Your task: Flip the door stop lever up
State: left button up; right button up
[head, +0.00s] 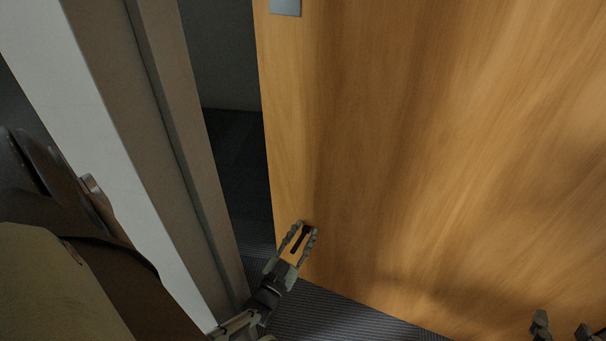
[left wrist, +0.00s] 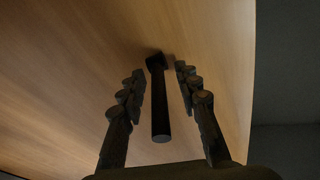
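The door stop lever (head: 300,240) is a dark bar with a block at one end, low on the wooden door near its free edge. It shows larger in the left wrist view (left wrist: 160,105), between the fingers. My left gripper (head: 301,230) is open around the lever, with a finger on each side; its fingertips in the left wrist view (left wrist: 160,78) show gaps on both sides of the bar. My right gripper (head: 562,328) is at the bottom right corner of the head view, its two fingers apart and nothing visible between them.
The wooden door (head: 430,130) stands ajar, with a dark gap between it and the grey door frame (head: 165,110) at left. A metal plate (head: 286,6) is at the top of the door. Dark ribbed carpet (head: 340,318) lies below the door.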

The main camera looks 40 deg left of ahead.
pick_arm(q)
jog(key=v, duration=1.2)
